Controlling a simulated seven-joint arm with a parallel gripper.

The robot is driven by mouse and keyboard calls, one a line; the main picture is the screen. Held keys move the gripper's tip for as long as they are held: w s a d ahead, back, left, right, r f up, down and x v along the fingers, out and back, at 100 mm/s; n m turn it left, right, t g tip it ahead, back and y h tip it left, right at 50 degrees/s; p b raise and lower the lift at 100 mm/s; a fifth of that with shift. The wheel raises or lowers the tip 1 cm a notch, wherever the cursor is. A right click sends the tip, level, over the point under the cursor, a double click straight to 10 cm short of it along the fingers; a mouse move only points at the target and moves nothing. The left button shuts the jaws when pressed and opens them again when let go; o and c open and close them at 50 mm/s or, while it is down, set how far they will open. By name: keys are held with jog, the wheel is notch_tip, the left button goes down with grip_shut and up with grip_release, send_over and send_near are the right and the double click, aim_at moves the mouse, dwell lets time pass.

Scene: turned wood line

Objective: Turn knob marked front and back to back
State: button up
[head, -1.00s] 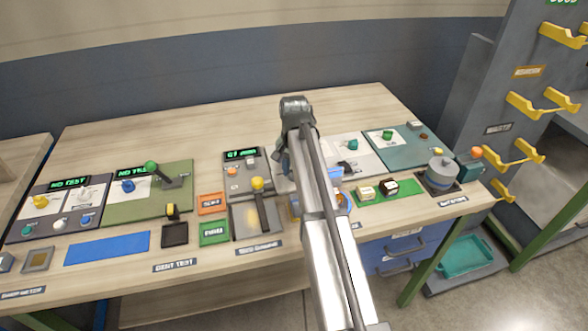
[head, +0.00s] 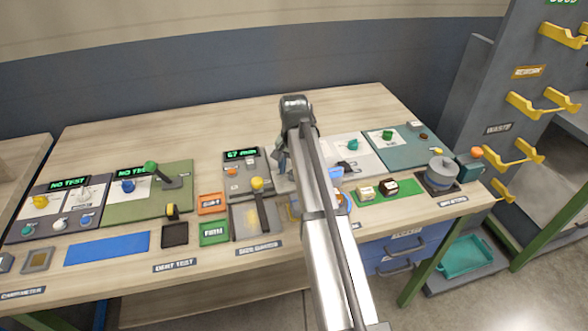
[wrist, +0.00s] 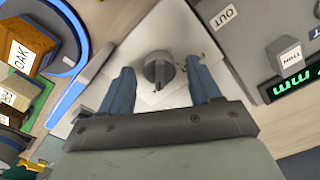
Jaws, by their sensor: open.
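In the wrist view a round grey knob (wrist: 158,68) with a raised pointer ridge stands on a pale plate (wrist: 160,30). A printed mark beside it is mostly hidden by a finger, so I cannot read it. My gripper (wrist: 160,85) is open, with one blue finger on each side of the knob. I cannot tell whether the fingers touch it. In the head view my gripper (head: 281,158) is low over the bench, and my arm hides the knob.
A grey panel with a green display (head: 240,155) stands left of my gripper. A yellow-tipped lever (head: 258,185) rises nearby. Wooden blocks (head: 366,192) sit on a green mat to the right. The back of the bench (head: 210,125) is clear.

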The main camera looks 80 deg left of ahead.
notch_tip(320, 180, up, 14)
jog(key=shift+f, duration=0.25)
dwell(0.7)
